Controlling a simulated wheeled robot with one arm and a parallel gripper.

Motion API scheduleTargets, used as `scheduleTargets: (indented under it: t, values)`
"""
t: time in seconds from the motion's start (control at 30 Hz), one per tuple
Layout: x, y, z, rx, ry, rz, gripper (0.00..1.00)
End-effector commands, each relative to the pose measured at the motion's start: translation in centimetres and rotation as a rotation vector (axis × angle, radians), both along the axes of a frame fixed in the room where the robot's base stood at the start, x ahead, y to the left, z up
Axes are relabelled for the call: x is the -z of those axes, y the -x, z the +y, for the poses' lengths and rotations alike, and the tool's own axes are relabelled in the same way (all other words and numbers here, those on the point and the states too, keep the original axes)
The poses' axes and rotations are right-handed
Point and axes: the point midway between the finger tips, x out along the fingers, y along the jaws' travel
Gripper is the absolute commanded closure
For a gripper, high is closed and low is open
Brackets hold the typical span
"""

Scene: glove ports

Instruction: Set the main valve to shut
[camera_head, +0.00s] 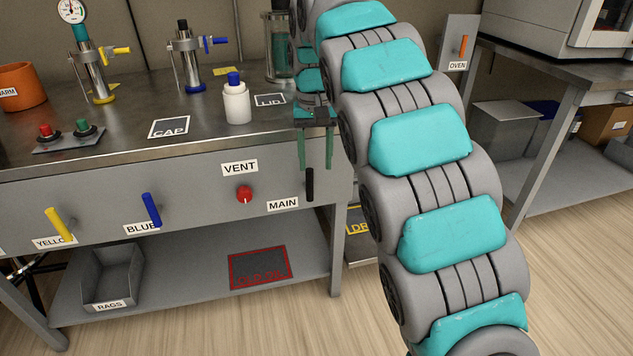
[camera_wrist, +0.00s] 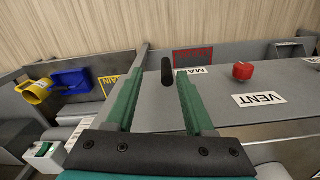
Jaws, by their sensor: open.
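The main valve is a black lever handle (camera_head: 310,184) at the right end of the bench's grey front panel. It stands roughly upright, with the MAIN label (camera_head: 283,204) to its left. My gripper (camera_head: 315,165) is open, its green fingers pointing down just above and in front of the handle. In the wrist view the black handle (camera_wrist: 167,71) shows between the tips of my open gripper (camera_wrist: 161,76), with nothing held. I cannot tell whether the fingers touch it. The MAIN label (camera_wrist: 191,71) is partly hidden by a finger there.
A red VENT knob (camera_head: 244,194) sits left of the handle. Blue (camera_head: 151,209) and yellow (camera_head: 59,224) levers are farther left on the panel. The bench top above holds a white bottle (camera_head: 237,104) and small fixtures. Open floor lies in front.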

Motion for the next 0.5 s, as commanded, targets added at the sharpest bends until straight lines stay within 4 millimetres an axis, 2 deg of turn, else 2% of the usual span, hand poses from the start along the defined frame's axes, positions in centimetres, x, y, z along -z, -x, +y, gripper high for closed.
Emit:
scheduleTargets:
  t: [0.2, 0.37, 0.5]
  values:
    - [0.4, -1.3, 1.7, -0.023, -0.006, -0.003, 0.47]
    - [0.9, -1.4, 1.9, -0.025, -0.007, -0.004, 0.47]
    - [2.3, -1.3, 1.8, -0.025, -0.007, -0.002, 0.47]
